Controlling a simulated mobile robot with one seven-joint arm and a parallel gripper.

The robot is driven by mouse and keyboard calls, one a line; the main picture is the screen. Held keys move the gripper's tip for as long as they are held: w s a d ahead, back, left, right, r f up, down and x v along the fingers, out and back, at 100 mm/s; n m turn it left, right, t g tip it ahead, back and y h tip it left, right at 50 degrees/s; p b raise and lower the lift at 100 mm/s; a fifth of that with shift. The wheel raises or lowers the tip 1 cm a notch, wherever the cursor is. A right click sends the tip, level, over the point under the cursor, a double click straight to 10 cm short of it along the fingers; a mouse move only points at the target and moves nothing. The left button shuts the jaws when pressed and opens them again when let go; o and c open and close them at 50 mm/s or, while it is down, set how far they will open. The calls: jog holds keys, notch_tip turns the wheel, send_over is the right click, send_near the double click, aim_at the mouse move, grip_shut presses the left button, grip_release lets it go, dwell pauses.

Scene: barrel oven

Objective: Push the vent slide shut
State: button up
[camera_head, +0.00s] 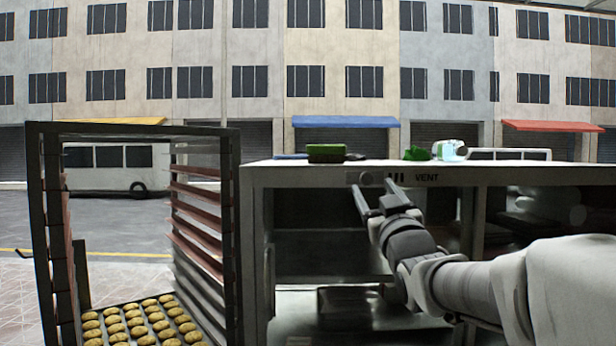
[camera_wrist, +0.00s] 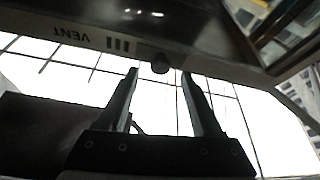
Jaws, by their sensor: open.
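The vent is a row of dark slots (camera_head: 397,178) beside the printed word VENT on the front edge of the counter. The slots also show in the wrist view (camera_wrist: 117,45), where the label reads upside down. A round dark knob (camera_wrist: 160,63), apparently the slide's handle, sticks out of that edge beside the slots. My gripper (camera_head: 375,186) is open and points up at the edge. In the wrist view its fingertips (camera_wrist: 159,73) lie on either side of the knob with gaps to both; I cannot tell whether they reach past it. The slide itself is hard to make out.
A rack (camera_head: 231,240) with a tray of round buns stands left of the counter (camera_head: 300,172). On the counter top are a green box (camera_head: 326,153), a green item (camera_head: 417,154) and a clear jar (camera_head: 450,150). Open shelving lies below.

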aim_at(368, 181)
jog(key=shift+p+x, duration=0.35)
jog(key=shift+x, duration=1.55)
grip_shut()
